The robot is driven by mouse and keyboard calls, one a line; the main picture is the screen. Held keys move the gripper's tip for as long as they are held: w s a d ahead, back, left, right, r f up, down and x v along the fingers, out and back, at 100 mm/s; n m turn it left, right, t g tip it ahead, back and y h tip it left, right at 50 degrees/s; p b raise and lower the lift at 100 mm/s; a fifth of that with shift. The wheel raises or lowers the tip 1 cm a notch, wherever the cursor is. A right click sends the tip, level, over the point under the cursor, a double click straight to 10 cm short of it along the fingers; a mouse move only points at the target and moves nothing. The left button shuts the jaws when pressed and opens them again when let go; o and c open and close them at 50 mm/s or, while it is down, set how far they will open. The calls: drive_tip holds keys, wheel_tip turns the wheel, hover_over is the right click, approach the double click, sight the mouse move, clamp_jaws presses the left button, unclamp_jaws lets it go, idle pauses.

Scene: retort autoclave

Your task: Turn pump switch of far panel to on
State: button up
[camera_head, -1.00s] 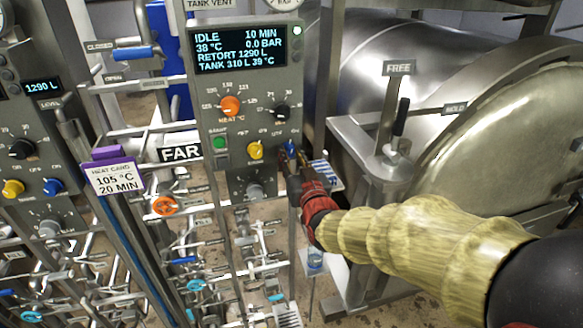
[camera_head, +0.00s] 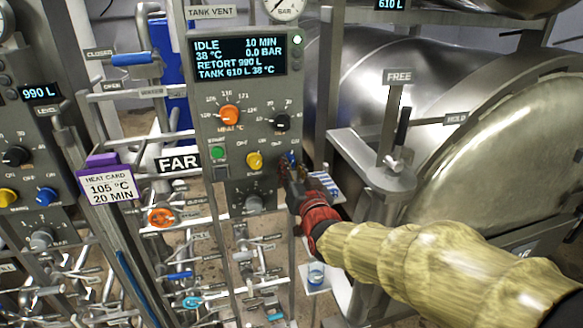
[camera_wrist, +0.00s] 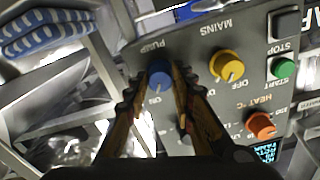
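The far panel (camera_head: 238,128) stands left of centre in the head view, beside the FAR sign (camera_head: 178,162). Its pump switch is a blue knob (camera_head: 292,158) at the lower right of the panel. In the wrist view the blue pump switch (camera_wrist: 160,74), labelled PUMP, has its pale mark towards the ON label. My gripper (camera_head: 293,168) is at the knob, with its fingers (camera_wrist: 159,80) closed in close on both sides of it. Part of the knob is hidden by the fingers in the head view.
The panel display (camera_head: 238,58) reads retort 990 L, tank 610 L. The steel retort (camera_head: 500,150) and its handle post (camera_head: 395,150) stand at the right.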

drive_tip(key=o, duration=0.5)
drive_tip(key=shift+s, duration=0.1)
drive_tip(key=v, duration=1.1)
drive_tip(key=shift+s+d, duration=0.15)
drive_tip(key=shift+s, duration=0.2)
